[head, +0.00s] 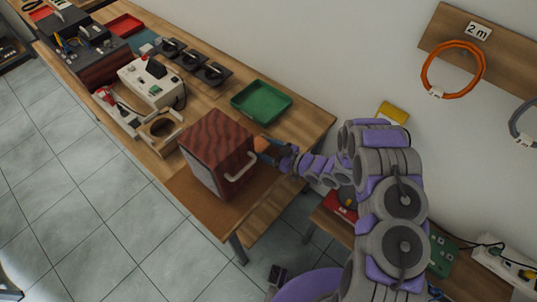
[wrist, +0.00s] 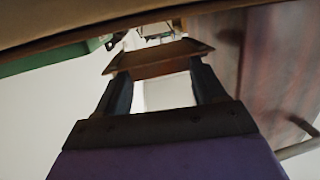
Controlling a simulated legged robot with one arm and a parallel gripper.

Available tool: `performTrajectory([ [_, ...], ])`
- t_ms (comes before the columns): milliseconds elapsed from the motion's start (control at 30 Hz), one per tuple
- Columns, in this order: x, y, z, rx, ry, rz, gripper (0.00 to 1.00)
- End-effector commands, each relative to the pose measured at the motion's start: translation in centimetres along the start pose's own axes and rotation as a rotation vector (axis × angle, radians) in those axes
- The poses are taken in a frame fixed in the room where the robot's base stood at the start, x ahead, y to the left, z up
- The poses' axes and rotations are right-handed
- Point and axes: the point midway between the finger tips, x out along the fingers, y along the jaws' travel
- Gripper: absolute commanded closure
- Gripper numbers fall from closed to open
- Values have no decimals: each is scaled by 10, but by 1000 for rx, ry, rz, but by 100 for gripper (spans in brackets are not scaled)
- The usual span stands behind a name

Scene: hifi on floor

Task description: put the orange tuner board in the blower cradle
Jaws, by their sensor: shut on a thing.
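My gripper (head: 270,149) is to the right of a wood-veneer cabinet (head: 218,145) in the head view. It is shut on the orange tuner board (head: 261,143), which is partly hidden there beside the cabinet. In the wrist view the board (wrist: 158,61) spans the two fingertips of my gripper (wrist: 158,78), seen nearly edge-on. A cream cradle-like holder with a dark round opening (head: 174,119) stands left of the cabinet, apart from my gripper. A red and white blower-like tool (head: 105,96) lies beside it. I cannot tell for certain which part is the blower cradle.
The cabinet, with a pale handle (head: 240,168), stands between my gripper and the cream holder. A green tray (head: 261,102) lies behind. A cream box (head: 152,80) and several black units (head: 191,60) crowd the bench further left. Bare wood (head: 305,118) shows at the right end.

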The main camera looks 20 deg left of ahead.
Motion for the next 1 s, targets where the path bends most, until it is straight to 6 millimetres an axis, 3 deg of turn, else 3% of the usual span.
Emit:
performTrajectory([
  [200,5,-1,29,5,-1,0,73],
  [567,5,0,32,2,0,0,73],
  [600,5,0,32,1,0,0,30],
  [867,5,0,32,2,0,0,5],
  [1000,5,0,32,2,-1,0,4],
])
